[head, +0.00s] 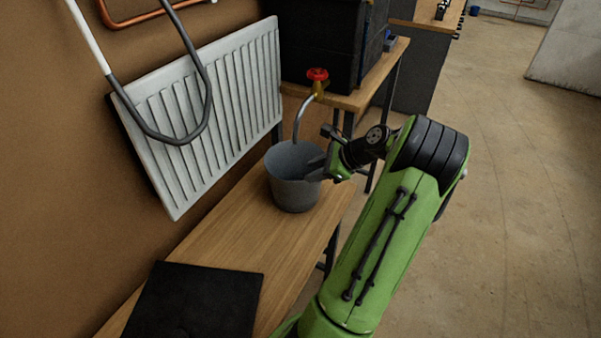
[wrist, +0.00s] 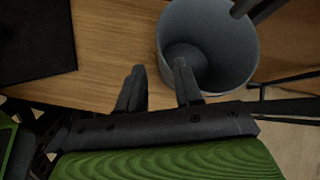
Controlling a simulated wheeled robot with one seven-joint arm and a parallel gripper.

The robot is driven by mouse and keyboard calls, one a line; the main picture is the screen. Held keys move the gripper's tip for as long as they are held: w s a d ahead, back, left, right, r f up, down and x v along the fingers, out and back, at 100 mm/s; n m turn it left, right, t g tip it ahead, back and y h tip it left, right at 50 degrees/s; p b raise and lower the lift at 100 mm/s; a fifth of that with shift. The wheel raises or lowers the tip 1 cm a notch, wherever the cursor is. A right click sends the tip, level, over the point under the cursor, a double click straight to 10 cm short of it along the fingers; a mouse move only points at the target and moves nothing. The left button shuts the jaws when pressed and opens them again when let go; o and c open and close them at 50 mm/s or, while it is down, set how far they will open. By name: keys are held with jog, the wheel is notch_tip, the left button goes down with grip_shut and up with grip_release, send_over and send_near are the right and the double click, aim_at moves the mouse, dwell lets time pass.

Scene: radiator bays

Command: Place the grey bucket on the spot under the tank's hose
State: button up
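The grey bucket (head: 292,190) stands upright on the wooden bench, and its open top shows in the wrist view (wrist: 215,75). The tank's hose (head: 299,122) hangs from a brass tap with a red handle (head: 317,76), and its lower end is just over the bucket's far rim. My gripper (head: 313,168) is at the bucket's right rim. In the wrist view its fingers (wrist: 159,72) are apart, the right one overlapping the bucket's opening and the left one outside it. Whether they touch the wall I cannot tell. No spot marking shows under the bucket.
The bench (head: 235,226) runs along the wall below a white radiator (head: 215,110). A black mat or panel (head: 200,300) lies at its near end. A dark tank (head: 320,45) stands on a table behind. A grey pipe loops before the radiator. The floor at right is clear.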

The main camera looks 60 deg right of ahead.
jog(key=w+a+r+n+g, duration=0.25)
jog(key=a+n, duration=0.35)
jog(key=a, duration=0.3)
jog(key=w+a+r+n+g, duration=0.15)
jog(key=a+r+n, duration=0.3)
jog(key=a, duration=0.45)
jog(key=w+a+r+n+g, duration=0.1)
jog(key=w+a+r+n, duration=0.2)
jog(key=a+n, duration=0.45)
jog(key=s+a+r+n+t+h, duration=0.1)
jog(key=s+a+r+n, duration=0.1)
jog(key=s+a+n, duration=1)
jog(key=shift+s+a+n, duration=0.3)
jog(key=shift+s+a, duration=0.4)
jog(key=shift+s, duration=0.2)
jog(key=shift+d, duration=0.15)
